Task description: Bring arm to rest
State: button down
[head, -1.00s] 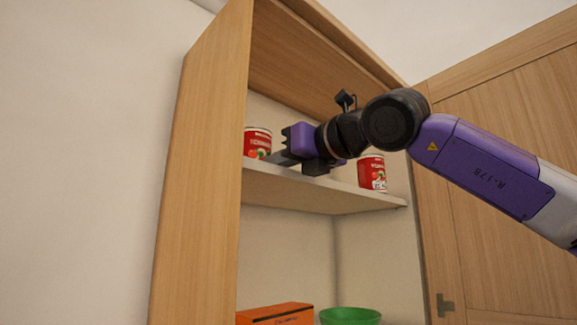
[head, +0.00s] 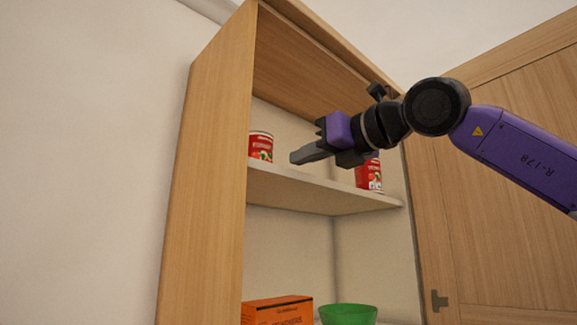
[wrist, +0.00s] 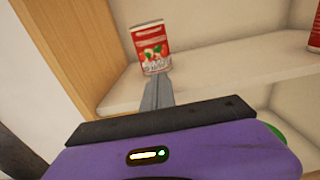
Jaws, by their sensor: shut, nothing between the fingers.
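My gripper (head: 294,158) is shut and empty in front of the upper shelf of the open wooden cabinet. Its fingers point left in the head view. In the wrist view the closed fingers (wrist: 157,93) point toward a red can with a white band (wrist: 152,47). That can (head: 261,146) stands upright at the left of the shelf, apart from the fingertips in the head view. A second red can (head: 368,174) stands to the right, partly hidden behind my gripper.
The upper shelf (head: 320,197) carries both cans. Below it are an orange box (head: 277,311) and a green bowl (head: 348,315). The cabinet's left side panel (head: 205,180) and the open door (head: 510,230) flank the opening.

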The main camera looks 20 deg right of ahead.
jog(key=b+v, duration=0.2)
jog(key=v, duration=0.4)
jog(key=shift+s+r, duration=0.2)
jog(key=shift+s, duration=0.3)
jog(key=shift+a, duration=0.1)
